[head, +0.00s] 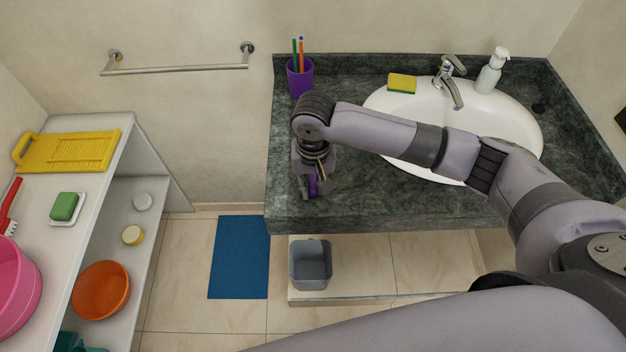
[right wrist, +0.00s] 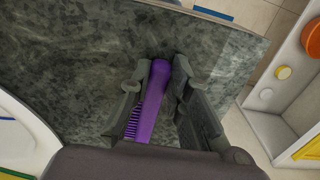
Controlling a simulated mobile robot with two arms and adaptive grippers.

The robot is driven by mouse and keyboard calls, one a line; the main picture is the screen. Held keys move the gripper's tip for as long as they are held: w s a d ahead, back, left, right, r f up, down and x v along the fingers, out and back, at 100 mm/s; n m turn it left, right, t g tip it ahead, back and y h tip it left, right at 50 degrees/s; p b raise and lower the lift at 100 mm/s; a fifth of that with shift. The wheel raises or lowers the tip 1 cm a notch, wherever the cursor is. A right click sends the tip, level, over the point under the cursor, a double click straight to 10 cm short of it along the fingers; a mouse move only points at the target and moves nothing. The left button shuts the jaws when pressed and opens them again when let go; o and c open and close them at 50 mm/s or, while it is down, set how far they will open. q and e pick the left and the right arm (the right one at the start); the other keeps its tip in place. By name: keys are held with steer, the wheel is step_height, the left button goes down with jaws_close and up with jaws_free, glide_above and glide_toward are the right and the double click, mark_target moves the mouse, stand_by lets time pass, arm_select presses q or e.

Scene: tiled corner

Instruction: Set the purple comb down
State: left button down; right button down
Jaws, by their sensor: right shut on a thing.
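The purple comb (right wrist: 147,103) lies between the two fingers of my right gripper (right wrist: 160,76), its teeth towards the left finger in the right wrist view. In the head view my right gripper (head: 314,184) points down over the left front part of the dark green stone counter (head: 375,206). There the comb (head: 313,186) is mostly hidden by the fingers. The gripper is shut on the comb. I cannot tell whether the comb touches the counter. My left gripper is not in view.
A purple cup (head: 300,80) with brushes stands at the counter's back left. The white sink (head: 420,104), yellow sponge (head: 402,83), faucet (head: 448,84) and soap bottle (head: 491,72) are to the right. The counter's front edge is close to the gripper.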

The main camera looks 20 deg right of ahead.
steer(key=shift+f, duration=0.15)
steer(key=c, duration=1.5)
jaws_free()
steer(key=shift+r, duration=0.25)
steer(key=shift+r+b, duration=1.2)
steer(key=shift+r, duration=4.7)
